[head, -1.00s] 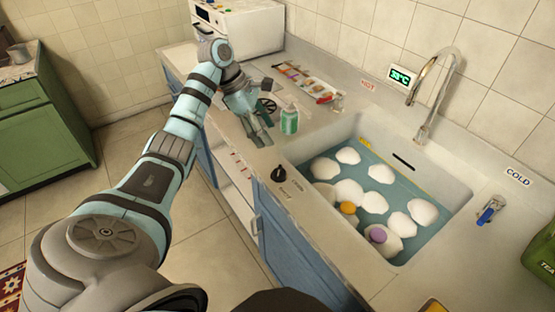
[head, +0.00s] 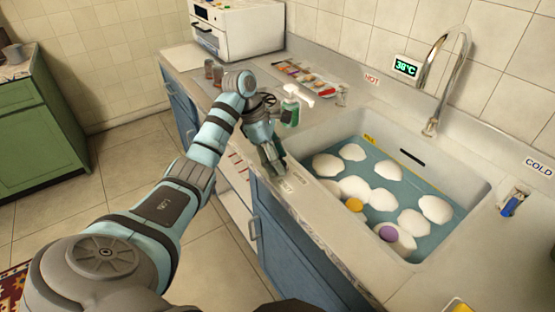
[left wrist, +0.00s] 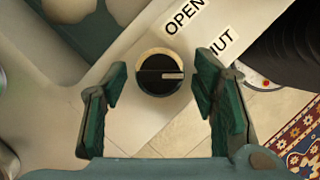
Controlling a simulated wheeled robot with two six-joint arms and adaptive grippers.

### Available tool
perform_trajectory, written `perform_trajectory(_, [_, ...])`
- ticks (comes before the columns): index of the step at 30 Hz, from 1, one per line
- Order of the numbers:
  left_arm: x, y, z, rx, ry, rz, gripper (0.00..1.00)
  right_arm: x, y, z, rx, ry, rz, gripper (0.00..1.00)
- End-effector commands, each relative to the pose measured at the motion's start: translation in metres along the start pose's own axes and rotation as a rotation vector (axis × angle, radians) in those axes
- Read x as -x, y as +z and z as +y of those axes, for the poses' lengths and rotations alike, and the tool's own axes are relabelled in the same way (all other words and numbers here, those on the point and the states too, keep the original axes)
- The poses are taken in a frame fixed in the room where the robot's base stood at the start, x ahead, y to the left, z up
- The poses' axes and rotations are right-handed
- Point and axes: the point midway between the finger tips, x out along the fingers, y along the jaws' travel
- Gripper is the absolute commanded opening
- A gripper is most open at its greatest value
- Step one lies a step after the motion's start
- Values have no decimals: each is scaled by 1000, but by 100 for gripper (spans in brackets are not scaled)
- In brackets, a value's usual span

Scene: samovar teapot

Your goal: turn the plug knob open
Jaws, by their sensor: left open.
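The plug knob (left wrist: 161,75) is round and black with a pale line across its face, pointing right in the left wrist view. It stands on the counter beside the "OPEN" label (left wrist: 185,17) and a partly covered label reading "HUT" (left wrist: 223,41). My left gripper (left wrist: 160,78) is open, with one finger to each side of the knob and gaps between. In the head view my left gripper (head: 276,172) points down at the counter's front edge and hides the knob. My right gripper is in neither view.
A green soap bottle (head: 290,110) stands close behind the gripper. A tap (head: 436,85) and a blue cold handle (head: 513,204) are at the back and right.

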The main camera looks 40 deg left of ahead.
Motion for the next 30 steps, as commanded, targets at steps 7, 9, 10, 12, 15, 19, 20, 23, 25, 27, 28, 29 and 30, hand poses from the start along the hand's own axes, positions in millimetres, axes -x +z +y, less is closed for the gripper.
perform_trajectory(7, [0, 0, 0, 0, 0, 0, 18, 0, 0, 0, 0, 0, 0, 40])
perform_trajectory(9, [0, 0, 0, 0, 0, 0, 7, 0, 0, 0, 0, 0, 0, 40])
perform_trajectory(10, [0, 0, 0, 0, 0, 0, 5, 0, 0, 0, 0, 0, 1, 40])
perform_trajectory(12, [0, 0, 0, 1, 1, 0, 5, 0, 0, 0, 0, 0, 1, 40])
perform_trajectory(15, [1, 0, 0, 7, 3, 1, 5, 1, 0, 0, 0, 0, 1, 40])
perform_trajectory(19, [1, 0, 0, 32, 13, 2, 5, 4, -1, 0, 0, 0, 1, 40])
perform_trajectory(20, [1, 0, 0, 40, 17, 2, 5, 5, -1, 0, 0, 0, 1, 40])
perform_trajectory(23, [2, 0, -1, 81, 34, 2, 5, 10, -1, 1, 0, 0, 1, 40])
perform_trajectory(25, [3, 0, -1, 117, 50, 2, 5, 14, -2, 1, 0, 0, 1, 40])
perform_trajectory(27, [3, 0, -1, 162, 68, 3, 5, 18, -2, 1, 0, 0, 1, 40])
perform_trajectory(28, [3, 0, -1, 184, 77, 2, 5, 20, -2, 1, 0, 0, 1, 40])
perform_trajectory(29, [3, 0, -2, 206, 86, 2, 5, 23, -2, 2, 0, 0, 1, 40])
perform_trajectory(30, [3, 0, -2, 237, 99, 2, 5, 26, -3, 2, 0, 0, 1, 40])
